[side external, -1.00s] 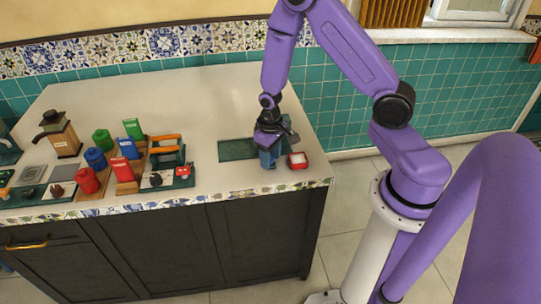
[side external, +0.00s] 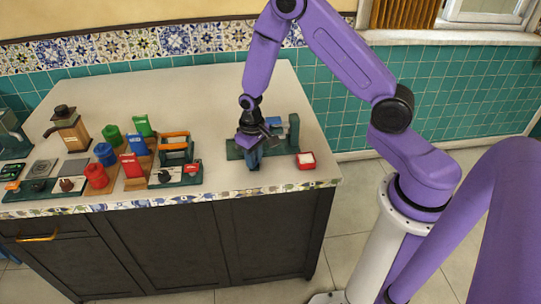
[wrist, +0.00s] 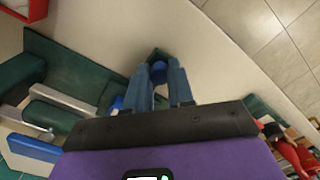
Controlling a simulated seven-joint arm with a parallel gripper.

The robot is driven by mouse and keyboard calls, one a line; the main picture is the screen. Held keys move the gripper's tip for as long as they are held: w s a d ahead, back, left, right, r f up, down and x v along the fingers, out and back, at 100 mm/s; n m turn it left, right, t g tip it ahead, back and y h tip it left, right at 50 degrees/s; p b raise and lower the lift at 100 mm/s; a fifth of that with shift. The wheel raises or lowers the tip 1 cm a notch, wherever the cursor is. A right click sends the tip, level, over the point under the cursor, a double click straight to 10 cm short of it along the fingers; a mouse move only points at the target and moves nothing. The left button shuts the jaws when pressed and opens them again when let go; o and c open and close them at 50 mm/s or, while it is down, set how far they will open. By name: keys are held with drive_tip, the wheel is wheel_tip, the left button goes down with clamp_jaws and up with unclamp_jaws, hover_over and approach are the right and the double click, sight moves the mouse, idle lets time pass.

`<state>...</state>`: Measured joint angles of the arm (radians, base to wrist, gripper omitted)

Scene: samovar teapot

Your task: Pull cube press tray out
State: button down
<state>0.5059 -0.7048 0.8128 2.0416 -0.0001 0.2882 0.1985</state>
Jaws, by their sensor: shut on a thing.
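The cube press has a dark green base (side external: 233,149) and an upright post (side external: 294,130) at its right end, at the right of the counter. In the wrist view its green base (wrist: 70,65) runs up to my fingers, with a green block and pale bars at the left. My gripper (side external: 253,164) is low over the base's left part. In the wrist view its blue-grey fingers (wrist: 160,72) are shut on a small blue part (wrist: 158,72), seemingly the tray's handle. The fingers hide most of it; the tray itself is not clearly distinguishable.
A red dish with white contents (side external: 306,160) stands just right of the press. Red, blue and green canisters (side external: 96,175) and a small rack (side external: 176,150) stand to the left. The counter is bare behind the press and between it and the rack.

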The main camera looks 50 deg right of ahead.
drive_tip(key=shift+w+a, duration=1.05)
drive_tip(key=shift+a, duration=0.05)
drive_tip(key=c, duration=1)
unclamp_jaws()
wheel_tip(320, 180, up, 17)
drive_tip(key=shift+r, duration=0.2)
drive_tip(key=shift+s, duration=0.1)
